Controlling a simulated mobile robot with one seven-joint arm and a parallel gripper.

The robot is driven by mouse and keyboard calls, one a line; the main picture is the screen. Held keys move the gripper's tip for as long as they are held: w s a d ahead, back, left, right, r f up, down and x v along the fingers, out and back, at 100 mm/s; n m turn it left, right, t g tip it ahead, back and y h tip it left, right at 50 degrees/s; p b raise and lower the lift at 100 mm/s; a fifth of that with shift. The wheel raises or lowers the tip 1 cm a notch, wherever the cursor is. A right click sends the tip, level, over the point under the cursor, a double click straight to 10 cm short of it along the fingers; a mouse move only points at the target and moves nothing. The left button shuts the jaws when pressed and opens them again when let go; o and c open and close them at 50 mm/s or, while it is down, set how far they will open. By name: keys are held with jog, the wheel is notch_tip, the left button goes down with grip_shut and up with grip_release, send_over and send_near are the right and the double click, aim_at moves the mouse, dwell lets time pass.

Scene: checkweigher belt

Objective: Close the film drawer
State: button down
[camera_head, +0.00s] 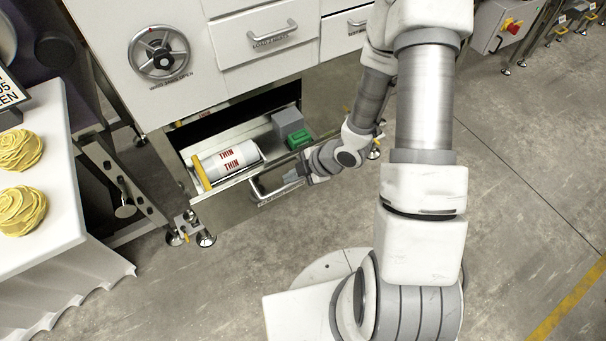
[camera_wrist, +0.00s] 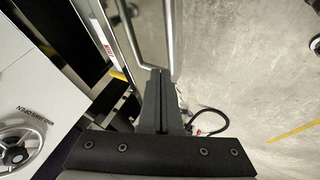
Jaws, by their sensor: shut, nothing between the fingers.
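The film drawer (camera_head: 226,207) stands open low on the machine, below the white panels. A white film roll (camera_head: 228,160) marked THIN lies in it, with a yellow end at left. The drawer's metal bar handle (camera_head: 262,192) is on its front and also shows in the wrist view (camera_wrist: 130,35). My gripper (camera_head: 287,179) is at the right part of the handle, fingers shut with nothing between them. In the wrist view the shut fingertips (camera_wrist: 160,72) are close to the handle's bar; I cannot tell whether they touch it.
A green block (camera_head: 298,139) and a grey box (camera_head: 287,122) are at the drawer's right. Closed white drawers (camera_head: 264,40) and a handwheel (camera_head: 159,52) are above. A white table (camera_head: 62,200) with yellow cakes stands at left. The floor in front is clear.

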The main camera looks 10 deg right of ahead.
aim_at(274, 170)
jog(key=w, duration=0.2)
jog(key=shift+w+a, duration=0.3)
jog(key=shift+a, duration=0.1)
jog(key=shift+w+a, duration=0.2)
jog(key=shift+w, duration=0.4)
jog(key=shift+w+p, duration=0.1)
jog(key=shift+p, duration=0.25)
